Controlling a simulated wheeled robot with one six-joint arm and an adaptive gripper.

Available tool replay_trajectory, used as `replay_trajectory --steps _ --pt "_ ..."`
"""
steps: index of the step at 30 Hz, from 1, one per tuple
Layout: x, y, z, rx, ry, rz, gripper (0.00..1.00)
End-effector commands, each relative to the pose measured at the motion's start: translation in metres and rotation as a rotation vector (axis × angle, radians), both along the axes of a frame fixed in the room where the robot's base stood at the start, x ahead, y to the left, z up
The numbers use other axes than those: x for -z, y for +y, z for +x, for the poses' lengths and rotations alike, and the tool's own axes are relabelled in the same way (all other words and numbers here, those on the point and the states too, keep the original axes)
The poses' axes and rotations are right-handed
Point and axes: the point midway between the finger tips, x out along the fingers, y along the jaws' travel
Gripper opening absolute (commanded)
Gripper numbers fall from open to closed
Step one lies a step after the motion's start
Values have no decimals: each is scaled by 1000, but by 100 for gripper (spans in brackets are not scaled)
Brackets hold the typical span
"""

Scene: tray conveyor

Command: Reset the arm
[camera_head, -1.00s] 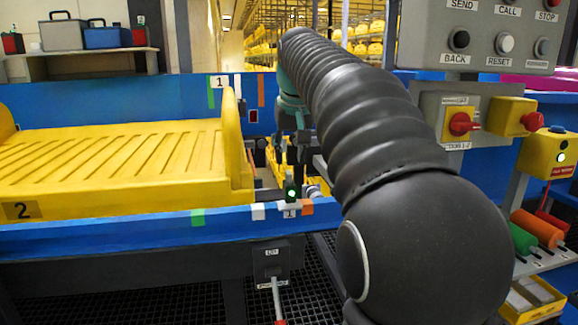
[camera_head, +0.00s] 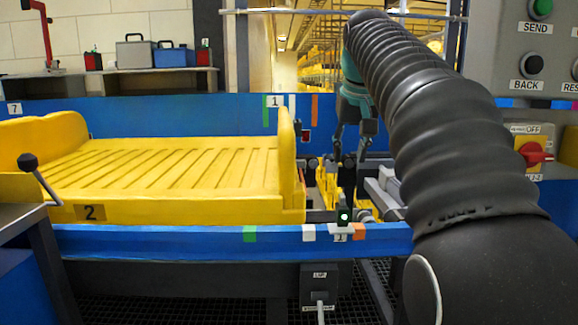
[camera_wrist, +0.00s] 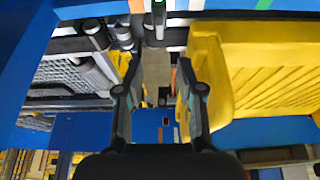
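My arm reaches forward over the conveyor at the right of the head view, in a ribbed black sleeve. My gripper (camera_head: 348,165) hangs at its far end, just right of the yellow tray's end wall. In the wrist view my gripper (camera_wrist: 160,75) has its two fingers spread apart with nothing between them. The yellow tray (camera_head: 90,212), marked 2, sits on the blue conveyor to the left. In the wrist view the yellow tray (camera_wrist: 215,90) is to the right of the fingers, apart from them as far as I can tell.
A control panel (camera_head: 545,55) with SEND and BACK buttons stands at the right, above a red switch (camera_head: 534,154). A small green light (camera_head: 343,217) glows on the near blue rail (camera_head: 180,243). A lever (camera_head: 30,164) stands at the left. Cases (camera_head: 135,52) sit on a back shelf.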

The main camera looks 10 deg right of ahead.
Motion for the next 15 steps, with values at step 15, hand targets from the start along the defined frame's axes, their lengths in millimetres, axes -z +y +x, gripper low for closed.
replay_trajectory --steps 15 --pt "87 1 12 1 -27 -4 38"
